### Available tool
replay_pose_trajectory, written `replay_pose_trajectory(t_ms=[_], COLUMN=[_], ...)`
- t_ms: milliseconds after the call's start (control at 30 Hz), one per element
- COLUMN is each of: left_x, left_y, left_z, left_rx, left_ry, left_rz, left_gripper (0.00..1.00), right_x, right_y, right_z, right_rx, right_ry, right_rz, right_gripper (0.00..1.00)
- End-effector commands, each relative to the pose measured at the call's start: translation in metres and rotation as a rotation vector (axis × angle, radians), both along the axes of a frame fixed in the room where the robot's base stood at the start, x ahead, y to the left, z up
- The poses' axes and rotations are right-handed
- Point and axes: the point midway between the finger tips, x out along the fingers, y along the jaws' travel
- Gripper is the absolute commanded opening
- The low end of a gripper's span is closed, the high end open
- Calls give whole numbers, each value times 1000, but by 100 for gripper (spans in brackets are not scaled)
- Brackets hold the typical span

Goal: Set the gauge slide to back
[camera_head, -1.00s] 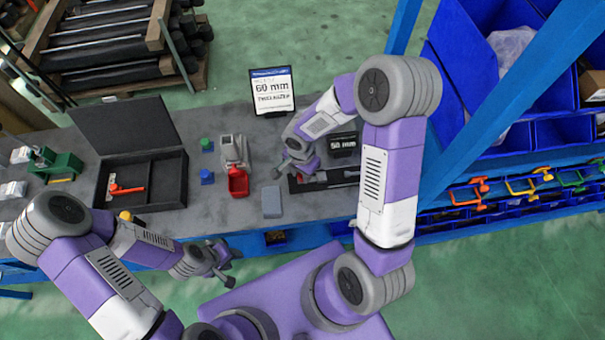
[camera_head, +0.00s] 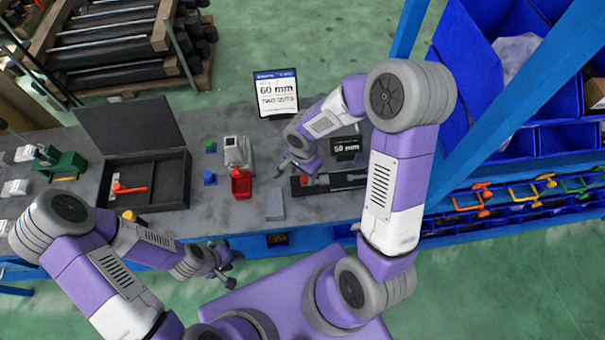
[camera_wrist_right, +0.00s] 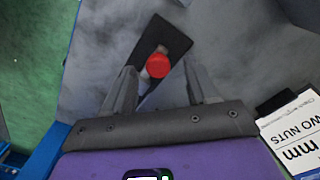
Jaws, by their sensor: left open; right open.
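The gauge is a dark rail (camera_head: 345,180) on the bench, with a small red part (camera_head: 305,181) near its left end. In the right wrist view it shows as a black strip (camera_wrist_right: 172,42) with a round red knob (camera_wrist_right: 157,65) on a grey piece. My right gripper (camera_head: 288,174) is open over the rail's left end. In the wrist view its fingers (camera_wrist_right: 160,72) stand on either side of the knob, with gaps; height above it is unclear. My left gripper (camera_head: 222,268) is open and empty in front of the bench.
A "60 mm" sign (camera_head: 276,93) stands behind; a smaller sign (camera_head: 346,147) stands behind the rail. A red-and-grey device (camera_head: 240,175), a grey block (camera_head: 275,205) and an open black case (camera_head: 140,185) lie to the left. A blue post (camera_head: 490,95) rises at right.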

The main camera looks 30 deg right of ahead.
Motion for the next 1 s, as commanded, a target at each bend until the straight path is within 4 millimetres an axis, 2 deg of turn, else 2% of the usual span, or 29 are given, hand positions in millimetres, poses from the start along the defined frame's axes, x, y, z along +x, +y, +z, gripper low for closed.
replay_pose_trajectory(t_ms=[100, 333, 1000], left_x=[0, 0, 0], left_y=[0, 0, 0], left_z=[3, 5, 5], left_rx=[0, 0, 0], left_ry=[0, 0, 0], left_rz=[0, 0, 0], left_gripper=[43, 43, 43], right_x=[2, 1, 0], right_y=[0, 1, 1], right_z=[24, 51, 53], right_rx=[0, 1, 1], right_ry=[-7, -4, 0], right_rz=[0, 2, 1], right_gripper=[58, 58, 58])
